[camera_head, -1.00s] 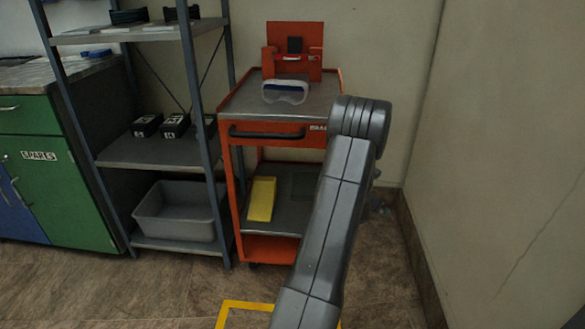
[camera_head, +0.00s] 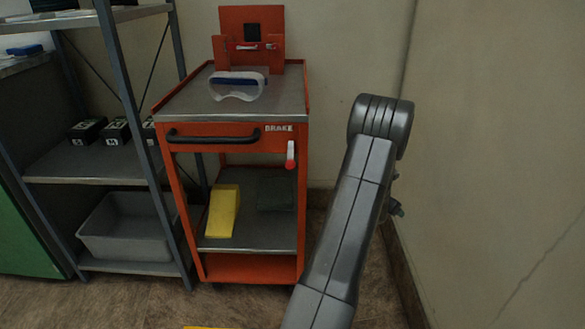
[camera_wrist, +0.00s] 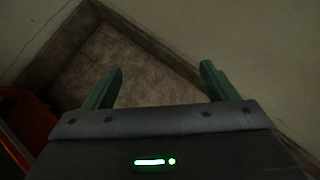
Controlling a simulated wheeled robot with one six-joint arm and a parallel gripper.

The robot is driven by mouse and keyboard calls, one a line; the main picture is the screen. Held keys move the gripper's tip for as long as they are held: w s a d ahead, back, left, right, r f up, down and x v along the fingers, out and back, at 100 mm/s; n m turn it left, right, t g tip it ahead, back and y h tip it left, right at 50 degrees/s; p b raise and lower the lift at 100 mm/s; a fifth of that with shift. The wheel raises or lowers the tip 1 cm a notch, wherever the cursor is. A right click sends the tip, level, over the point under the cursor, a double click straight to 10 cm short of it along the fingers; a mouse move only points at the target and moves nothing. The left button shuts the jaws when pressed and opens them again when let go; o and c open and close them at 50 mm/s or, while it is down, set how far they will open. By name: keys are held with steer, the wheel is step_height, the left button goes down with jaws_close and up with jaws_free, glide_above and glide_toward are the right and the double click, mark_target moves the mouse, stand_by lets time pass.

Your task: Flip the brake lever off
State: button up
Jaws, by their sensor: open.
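The brake lever (camera_head: 291,155) hangs at the front right of the orange cart (camera_head: 215,132), just below the "BRAKE" label.
Safety goggles (camera_head: 238,86) lie on the cart's top. A yellow wedge (camera_head: 223,210) and a dark flat block (camera_head: 276,194) are on its lower shelf. A grey shelving unit (camera_head: 95,165) with a grey bin (camera_head: 130,226) stands left. The wall (camera_head: 490,150) is close on the right.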

steer(key=shift+s+a+r+m+y+p, duration=0.3)
steer(key=shift+s+r+m+p, duration=0.1)
steer(key=shift+m+p, duration=0.3)
steer(key=c, duration=0.7)
steer(key=s+a+m+y+p, duration=0.1)
steer(key=m+p, duration=0.1)
steer(key=s+a+r+m+y+p, duration=0.1)
steer(key=a+m+p, duration=0.1)
steer(key=m, duration=0.1)
steer(key=s+a+r+m+g+y+p, duration=0.1)
steer(key=s+m+p, duration=0.1)
steer(key=m, duration=0.1)
steer(key=shift+s+a+r+y, duration=0.1)
steer(key=shift+a+y, duration=0.05)
steer(key=shift+y, duration=0.15)
jaws_close()
steer(key=s+a+r+m+y+p, duration=0.4)
steer(key=r+m, duration=0.4)
steer(key=m, duration=0.2)
steer(key=s+a+r+m+t+y+p, duration=0.1)
steer(key=s+a+r+m+y+p, duration=0.2)
steer(key=a+r+m+p, duration=0.4)
steer(key=s+a+r+m+t+y+p, duration=0.1)
steer(key=s+a+r+m+y+p, duration=0.3)
steer(key=r+m+p, duration=0.4)
steer(key=shift+s+a+r+m+y+p, duration=0.35)
steer(key=shift+a+r+m, duration=0.7)
steer(key=shift+m, duration=2.05)
steer(key=shift+w+d+r, duration=0.1)
steer(key=shift+d, duration=0.1)
